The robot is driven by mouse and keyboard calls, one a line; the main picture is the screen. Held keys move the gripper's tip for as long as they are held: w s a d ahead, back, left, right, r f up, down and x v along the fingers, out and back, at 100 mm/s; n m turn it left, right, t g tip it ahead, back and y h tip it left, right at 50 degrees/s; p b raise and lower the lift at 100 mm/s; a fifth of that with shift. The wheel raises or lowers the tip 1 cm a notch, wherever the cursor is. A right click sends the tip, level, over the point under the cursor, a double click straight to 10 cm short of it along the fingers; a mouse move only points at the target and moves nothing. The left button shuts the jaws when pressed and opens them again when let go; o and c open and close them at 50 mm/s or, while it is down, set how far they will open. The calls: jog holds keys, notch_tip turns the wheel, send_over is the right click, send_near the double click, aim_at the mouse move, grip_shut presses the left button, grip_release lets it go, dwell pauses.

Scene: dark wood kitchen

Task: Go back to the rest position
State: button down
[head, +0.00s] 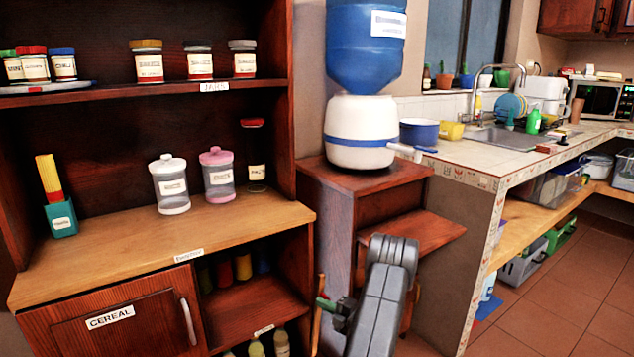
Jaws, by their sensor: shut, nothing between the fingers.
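My grey arm rises from the bottom edge, right of centre, in the head view. Its rounded upper joint stands in front of the small red-brown stand (345,215). A short dark part with a green tip juts out to the left of the arm. I cannot make out my gripper's fingers, and nothing held shows.
A wooden shelf unit (160,235) with labelled jars stands at the left, its cereal door (110,320) shut. A blue and white water dispenser (362,130) stands on the stand. A tiled counter (478,160) runs along the right. The tiled floor (560,315) at the lower right is clear.

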jog(key=shift+w+d+f, duration=0.25)
jog(key=shift+w+d, duration=0.25)
jog(key=shift+d, duration=0.3)
jog(key=shift+s+a, duration=0.1)
